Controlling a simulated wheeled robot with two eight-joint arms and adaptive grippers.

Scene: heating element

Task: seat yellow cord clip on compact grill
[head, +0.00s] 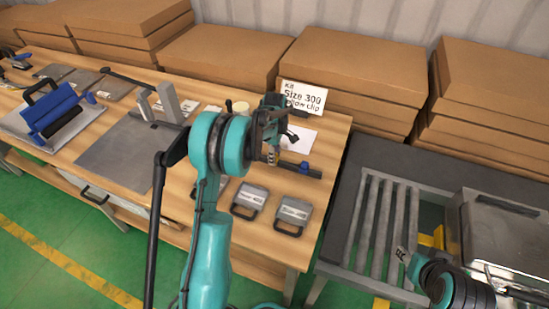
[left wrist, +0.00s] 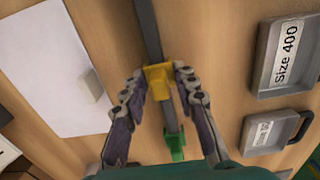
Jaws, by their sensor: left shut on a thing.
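The yellow cord clip (left wrist: 158,81) sits on a dark grey bar in the left wrist view. My left gripper (left wrist: 160,75) is shut on it, one finger on each side. A green clip (left wrist: 175,147) is on the same bar, nearer my wrist. In the head view my left gripper (head: 272,138) is over the right part of the wooden table, and the bar (head: 314,172) with a blue clip shows beside it. A slatted metal grate (head: 371,225) on the dark bench at right looks like part of the grill. My right arm is at lower right; its fingers cannot be made out.
Grey trays (head: 293,213) with handles lie near the front edge of the wooden table. A sign (head: 302,97) stands at its back edge. A metal-lidded box (head: 510,235) is right of the grate. Stacked cardboard boxes (head: 350,68) line the back.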

